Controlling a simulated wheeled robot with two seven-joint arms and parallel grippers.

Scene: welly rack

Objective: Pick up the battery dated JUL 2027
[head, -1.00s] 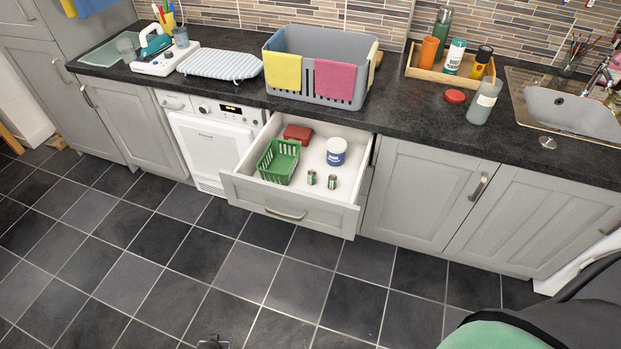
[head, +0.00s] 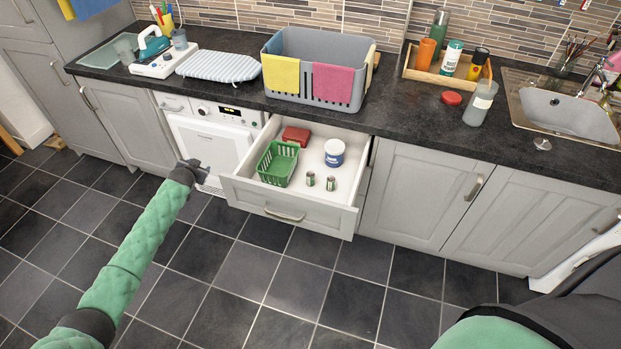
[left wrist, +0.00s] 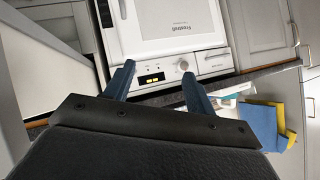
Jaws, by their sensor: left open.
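Two small batteries stand upright in the open drawer (head: 290,205): a left one (head: 310,179) and a right one (head: 331,183). Both look green and silver, and their dates are too small to read. My left gripper (head: 196,167) is to the left of the drawer, in front of the white appliance. In the left wrist view its two blue fingers (left wrist: 158,85) are apart with nothing between them. My right gripper is not in view.
The drawer also holds a green basket (head: 277,164), a dark red box (head: 296,136) and a white and blue tub (head: 334,152). Above it, the dark worktop (head: 408,116) carries a grey crate (head: 283,86) with yellow and pink cloths. The tiled floor in front is clear.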

